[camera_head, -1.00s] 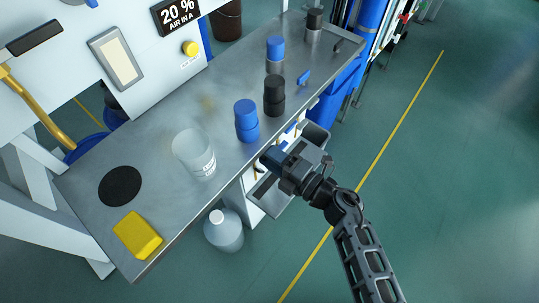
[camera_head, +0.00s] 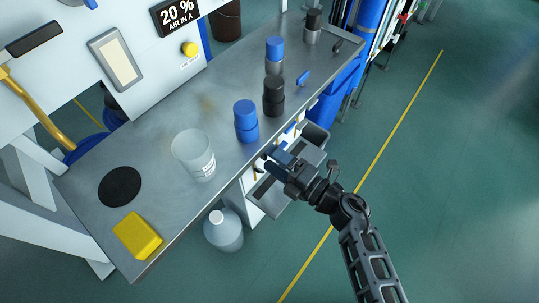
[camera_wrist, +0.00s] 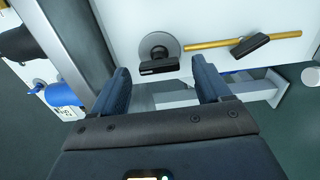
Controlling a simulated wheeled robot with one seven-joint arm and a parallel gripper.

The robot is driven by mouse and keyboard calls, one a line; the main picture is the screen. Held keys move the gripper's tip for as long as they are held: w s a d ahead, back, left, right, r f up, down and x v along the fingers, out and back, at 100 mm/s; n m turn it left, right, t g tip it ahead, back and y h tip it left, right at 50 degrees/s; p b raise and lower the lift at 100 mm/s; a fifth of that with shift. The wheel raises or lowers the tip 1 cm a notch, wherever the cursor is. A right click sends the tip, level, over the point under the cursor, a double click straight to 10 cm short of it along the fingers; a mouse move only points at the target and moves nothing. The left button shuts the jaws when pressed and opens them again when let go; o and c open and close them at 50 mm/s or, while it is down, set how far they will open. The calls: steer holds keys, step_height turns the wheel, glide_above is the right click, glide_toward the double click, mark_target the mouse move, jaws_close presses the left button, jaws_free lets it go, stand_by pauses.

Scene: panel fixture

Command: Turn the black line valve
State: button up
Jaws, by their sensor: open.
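In the wrist view, a black lever handle (camera_wrist: 160,67) sits by a round grey disc (camera_wrist: 160,45) on a white panel. A second black handle (camera_wrist: 250,45) sits across a yellow pipe (camera_wrist: 205,44) to the right. No label shows which of the two is the black line valve. My gripper (camera_wrist: 163,76) is open and empty. The first handle appears between its fingertips in the picture, with no contact visible. In the head view, my gripper (camera_head: 272,161) is beside the bench's front edge, and the handles cannot be made out there.
The metal bench (camera_head: 175,108) carries a clear beaker (camera_head: 194,155), a blue jar (camera_head: 246,122), a black jar (camera_head: 273,96) and a yellow block (camera_head: 137,235). A grey tray (camera_head: 268,196) lies beneath my gripper. A large bottle (camera_head: 223,231) stands below the bench. The right floor is clear.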

steer(key=v, duration=0.6)
steer(key=shift+d, duration=0.1)
stand_by(0.3)
steer(key=s+d+r+m+t+h, duration=0.1)
steer(key=s+d+r+m+h, duration=0.3)
steer(key=s+m, duration=0.5)
steer(key=s+d+r+m+t+h, duration=0.1)
steer(key=s+d+r+m+h, duration=0.4)
steer(key=s+r+m, duration=0.4)
steer(key=s+d+r+m+t+h+p, duration=0.1)
steer(key=s+d+r+m+h, duration=0.4)
steer(key=s+m, duration=0.5)
steer(key=s+d+r, duration=0.1)
steer(key=s+d, duration=0.1)
steer(key=s, duration=0.2)
steer(key=shift+r+m+t, duration=0.3)
steer(key=shift+r+t, duration=0.1)
steer(key=shift+f, duration=0.1)
